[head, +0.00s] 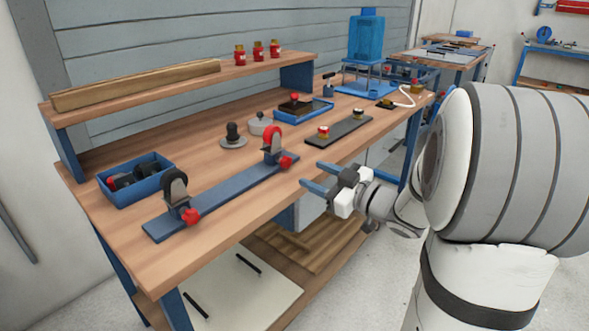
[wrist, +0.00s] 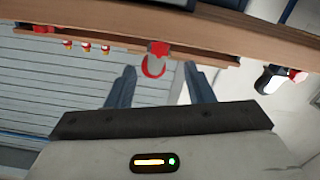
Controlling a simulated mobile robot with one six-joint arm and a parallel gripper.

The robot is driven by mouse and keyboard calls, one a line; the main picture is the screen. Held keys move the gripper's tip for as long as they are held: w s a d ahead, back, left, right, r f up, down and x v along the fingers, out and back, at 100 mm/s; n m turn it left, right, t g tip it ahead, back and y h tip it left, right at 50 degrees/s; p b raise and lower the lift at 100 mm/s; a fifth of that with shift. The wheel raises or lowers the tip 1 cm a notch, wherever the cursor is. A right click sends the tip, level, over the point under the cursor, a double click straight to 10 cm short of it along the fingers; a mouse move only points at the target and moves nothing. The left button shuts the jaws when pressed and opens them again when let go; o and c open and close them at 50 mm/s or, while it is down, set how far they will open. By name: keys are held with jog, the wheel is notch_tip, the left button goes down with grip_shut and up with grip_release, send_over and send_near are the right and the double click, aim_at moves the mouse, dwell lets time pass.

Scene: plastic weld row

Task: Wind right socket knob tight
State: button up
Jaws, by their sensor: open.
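The right socket knob (head: 285,162) is red and sits low on the right end of a long blue-grey plate (head: 225,196), beside an upright holder with a red ring (head: 271,138). The left socket has a similar red knob (head: 191,217) beside a black round part (head: 174,186). My gripper (head: 314,176) is open and empty, off the bench's front edge, its blue fingers pointing toward the right socket but apart from it. In the tilted, roughly inverted wrist view, the red knob (wrist: 159,47) and ring (wrist: 153,68) show between and beyond the fingers.
A blue bin (head: 135,180) with dark parts stands at the bench's left end. A dark strip with two small knobs (head: 338,130) lies right of the plate. A round grey base (head: 233,140) is behind it. A shelf (head: 190,83) with red jars runs along the back.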

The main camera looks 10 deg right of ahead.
aim_at(289, 163)
jog(key=b+x, duration=0.1)
jog(key=x, duration=0.6)
jog(key=shift+w+a+b, duration=0.1)
jog(key=shift+b, duration=0.3)
jog(key=c, duration=1)
jog(key=shift+f+n+b, duration=0.1)
jog(key=shift+n+b, duration=0.25)
jog(key=shift+n, duration=0.35)
jog(key=o, duration=1)
